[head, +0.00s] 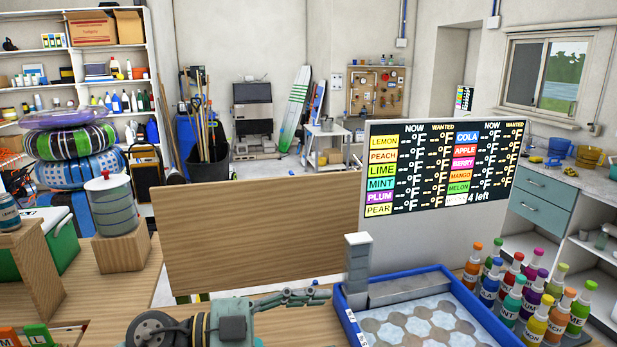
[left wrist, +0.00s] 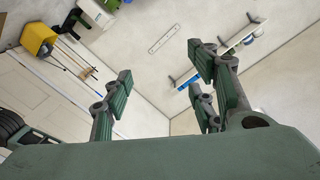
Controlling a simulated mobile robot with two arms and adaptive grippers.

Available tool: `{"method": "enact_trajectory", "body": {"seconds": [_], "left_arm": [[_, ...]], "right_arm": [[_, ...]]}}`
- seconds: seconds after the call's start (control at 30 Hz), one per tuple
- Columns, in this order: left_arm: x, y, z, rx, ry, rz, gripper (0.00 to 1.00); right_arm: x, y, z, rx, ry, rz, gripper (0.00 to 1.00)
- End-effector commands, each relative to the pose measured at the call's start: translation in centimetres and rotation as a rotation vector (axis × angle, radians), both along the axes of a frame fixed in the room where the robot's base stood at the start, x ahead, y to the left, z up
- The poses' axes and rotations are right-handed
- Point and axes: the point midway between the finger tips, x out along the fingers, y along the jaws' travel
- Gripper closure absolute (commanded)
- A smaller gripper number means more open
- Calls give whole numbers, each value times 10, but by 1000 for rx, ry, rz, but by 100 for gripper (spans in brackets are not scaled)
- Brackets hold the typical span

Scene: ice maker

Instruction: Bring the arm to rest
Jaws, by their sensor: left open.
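My left arm (head: 190,330) comes in at the bottom of the head view. My left gripper (head: 318,297) points to the right, just left of the blue tray (head: 349,325), and looks empty. Whether it touches the tray's rim cannot be told. In the left wrist view the fingers of the gripper (left wrist: 160,65) are spread apart with nothing between them, and the room's walls lie beyond. My right gripper is not in view.
The blue tray holds grey-white hexagonal shapes. A small dispenser tower (head: 357,270) stands at its back left. Several coloured bottles (head: 535,315) crowd its right side. A menu board (head: 445,170) rises behind it. A wooden panel (head: 260,230) stands behind my arm; a metal canister (head: 113,205) is left.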

Motion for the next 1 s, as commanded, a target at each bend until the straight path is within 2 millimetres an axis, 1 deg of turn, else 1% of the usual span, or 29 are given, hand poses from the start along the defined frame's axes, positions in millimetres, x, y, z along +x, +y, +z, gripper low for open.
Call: {"method": "enact_trajectory", "body": {"seconds": [0.03,0.07,0.1,0.17,0.2,0.27,0.37,0.4,0.47,0.5,0.53,0.57,0.6,0.67,0.7,0.77,0.8,0.87,0.9,0.97,1.0], "left_arm": [[0,-3,17,-121,-18,50,47],[2,-2,27,-189,-30,88,47],[7,2,40,-275,-41,149,47],[15,14,55,-387,-47,253,47],[22,25,61,-452,-43,332,47],[33,45,65,-534,-26,460,47],[49,85,54,-617,33,694,47],[54,102,43,-633,70,791,47],[59,128,21,-636,135,937,47],[60,145,2,-623,184,1031,47],[59,157,-13,-606,226,1101,47],[57,168,-30,-583,270,1167,47],[51,182,-53,-543,333,1251,47],[37,199,-92,-466,439,1365,47],[25,209,-118,-403,514,1430,47],[1,220,-156,-295,629,1509,47],[-18,224,-179,-218,703,1546,47],[-46,228,-209,-107,809,1582,47],[-65,229,-225,-35,874,1594,47],[-91,229,-245,59,958,1598,47],[-109,228,-256,120,1009,1594,47]], "right_arm": [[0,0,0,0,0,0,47],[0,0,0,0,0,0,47],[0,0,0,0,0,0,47],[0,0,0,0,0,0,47],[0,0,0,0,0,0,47],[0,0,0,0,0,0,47],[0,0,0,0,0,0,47],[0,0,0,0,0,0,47],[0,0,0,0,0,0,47],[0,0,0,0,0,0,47],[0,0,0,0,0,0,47],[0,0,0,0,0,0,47],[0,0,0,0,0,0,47],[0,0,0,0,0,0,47],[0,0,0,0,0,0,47],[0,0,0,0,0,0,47],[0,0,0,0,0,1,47],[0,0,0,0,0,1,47],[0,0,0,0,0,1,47],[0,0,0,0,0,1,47],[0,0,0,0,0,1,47]]}}
